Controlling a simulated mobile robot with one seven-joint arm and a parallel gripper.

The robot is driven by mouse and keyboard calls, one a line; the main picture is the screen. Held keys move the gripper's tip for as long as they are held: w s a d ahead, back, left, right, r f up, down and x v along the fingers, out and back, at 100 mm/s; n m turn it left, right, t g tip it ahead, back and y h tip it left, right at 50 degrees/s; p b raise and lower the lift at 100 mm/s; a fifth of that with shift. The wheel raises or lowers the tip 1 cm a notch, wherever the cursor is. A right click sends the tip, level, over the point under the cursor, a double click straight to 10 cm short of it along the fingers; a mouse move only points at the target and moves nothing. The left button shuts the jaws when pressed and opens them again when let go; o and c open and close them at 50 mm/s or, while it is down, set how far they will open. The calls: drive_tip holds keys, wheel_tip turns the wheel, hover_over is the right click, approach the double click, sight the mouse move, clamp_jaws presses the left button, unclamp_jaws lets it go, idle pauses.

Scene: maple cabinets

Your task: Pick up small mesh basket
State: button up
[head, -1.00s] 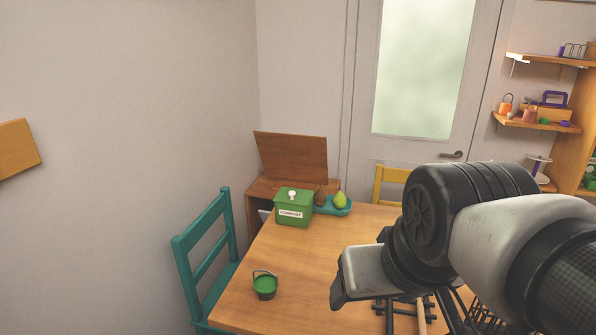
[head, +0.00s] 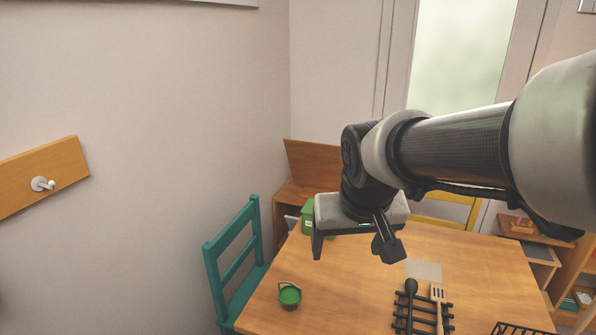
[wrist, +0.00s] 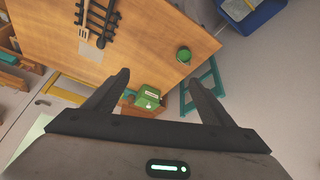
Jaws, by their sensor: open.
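A small green round container with a thin raised handle (head: 289,295) stands upright near the table's left edge in the head view. It also shows in the wrist view (wrist: 184,54), beyond my fingertips. Its weave is too small to make out. A black wire item (head: 520,329), cut off by the bottom edge of the head view, also looks basket-like; I cannot tell which is the mesh basket. My gripper (head: 353,252) is open and empty above the table, to the right of the green container and apart from it. It also shows in the wrist view (wrist: 160,78).
The wooden table (head: 350,285) is clear around the green container. A black rack (head: 421,312) with a spoon and spatula lies to the right. A green box (head: 308,220) stands behind, partly hidden by my gripper. A teal chair (head: 228,262) is at left, a yellow chair (head: 447,212) behind.

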drive_tip(key=w+a+f+n+b, duration=0.1)
drive_tip(key=w+a+f+b, duration=0.35)
drive_tip(key=f, duration=0.55)
drive_tip(key=w+a+f+b, duration=0.3)
drive_tip(key=w+a+f, duration=0.3)
drive_tip(key=f, duration=0.4)
drive_tip(key=b, duration=0.2)
approach(289, 301)
drive_tip(key=shift+d+f+g+y, duration=0.1)
drive_tip(key=shift+d+g+y, duration=0.1)
drive_tip(key=shift+g+y, duration=0.15)
drive_tip(key=shift+w+b+x, duration=0.15)
drive_tip(key=shift+b+x, duration=0.25)
drive_tip(key=shift+x, duration=1.05)
drive_tip(key=shift+w+b+x, duration=0.15)
drive_tip(key=shift+b+x, duration=0.2)
drive_tip(key=shift+x, duration=1.05)
drive_tip(key=shift+d, duration=0.15)
drive_tip(key=shift+c, duration=0.3)
drive_tip(key=c, duration=1.2)
drive_tip(key=shift+r, duration=0.2)
